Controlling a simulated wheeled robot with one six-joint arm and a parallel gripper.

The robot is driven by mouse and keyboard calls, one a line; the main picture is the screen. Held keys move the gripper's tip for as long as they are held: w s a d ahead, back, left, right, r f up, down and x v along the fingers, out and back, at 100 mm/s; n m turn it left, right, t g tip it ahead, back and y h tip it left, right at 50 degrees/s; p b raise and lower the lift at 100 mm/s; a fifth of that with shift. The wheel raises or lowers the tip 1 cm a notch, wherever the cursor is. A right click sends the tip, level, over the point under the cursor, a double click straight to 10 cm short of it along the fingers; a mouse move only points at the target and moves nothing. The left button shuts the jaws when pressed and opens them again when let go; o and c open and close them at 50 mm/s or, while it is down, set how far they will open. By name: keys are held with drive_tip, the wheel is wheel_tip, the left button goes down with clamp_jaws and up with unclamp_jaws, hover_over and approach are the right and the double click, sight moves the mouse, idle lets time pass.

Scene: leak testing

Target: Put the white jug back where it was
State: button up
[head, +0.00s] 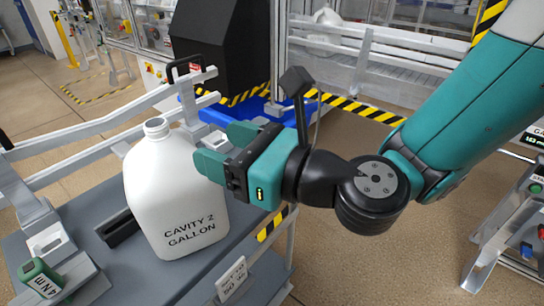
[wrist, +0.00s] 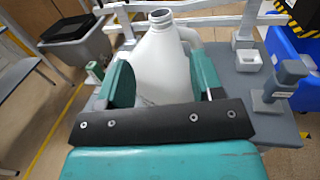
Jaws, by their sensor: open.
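The white jug (head: 176,200) stands upright on the grey cart top (head: 225,245), with "CAVITY 2 GALLON" printed on its side and its neck open. My gripper (head: 218,150) is level with the jug's upper right side in the head view. In the wrist view the jug (wrist: 163,68) sits between the two green fingers of my gripper (wrist: 160,85), one on each side. The fingers are open. The jug's lower part is hidden behind the gripper body in the wrist view.
A green-topped device (head: 40,277) sits at the cart's front left corner. A grey rail (head: 100,135) runs along the cart's back. A blue bin (wrist: 292,60) and a grey bin (wrist: 78,42) stand beyond the cart. A sign (head: 231,279) hangs on the cart's front edge.

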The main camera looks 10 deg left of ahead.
drive_tip(key=s+d+f+n+g+h, duration=0.1)
drive_tip(key=d+n+h, duration=0.3)
drive_tip(key=d+n, duration=0.4)
drive_tip(key=s+d+n+g+h, duration=0.3)
drive_tip(key=d+n, duration=0.5)
drive_tip(key=n, duration=0.3)
drive_tip(key=s+d+f+n+g+h, duration=0.1)
drive_tip(key=s+d+n+h, duration=0.3)
drive_tip(key=d+n, duration=0.4)
drive_tip(key=shift+s+d+f+n+g+h, duration=0.2)
drive_tip(key=shift+f+n+g+h, duration=0.15)
drive_tip(key=shift+n+g+h, duration=0.6)
drive_tip(key=shift+t, duration=0.25)
